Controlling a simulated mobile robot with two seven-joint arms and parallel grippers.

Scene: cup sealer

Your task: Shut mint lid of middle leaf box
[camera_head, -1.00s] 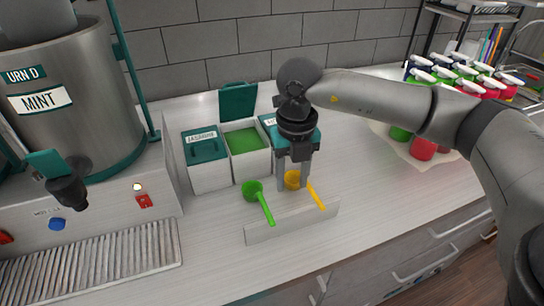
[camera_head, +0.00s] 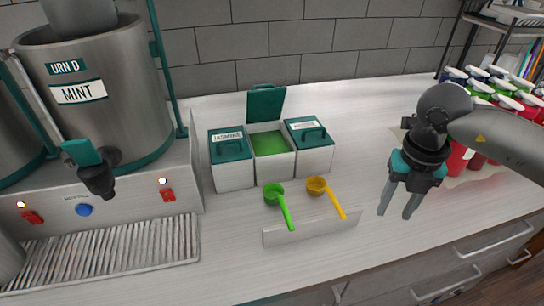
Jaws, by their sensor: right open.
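The middle leaf box (camera_head: 275,167) stands between two others and shows green leaf inside. Its mint lid (camera_head: 266,103), a teal panel, stands upright at the back, open. The left box (camera_head: 233,176), labelled JASMINE, and the right box (camera_head: 309,160) have their teal lids down. My right gripper (camera_head: 397,215) is open and empty, pointing down over the counter to the right of the boxes. My left gripper is not in view.
A green scoop (camera_head: 274,194) and a yellow scoop (camera_head: 318,187) rest at a low holder (camera_head: 312,228) in front of the boxes. The MINT urn (camera_head: 110,100) stands at left. Bottles (camera_head: 500,95) stand at right. The counter between boxes and gripper is clear.

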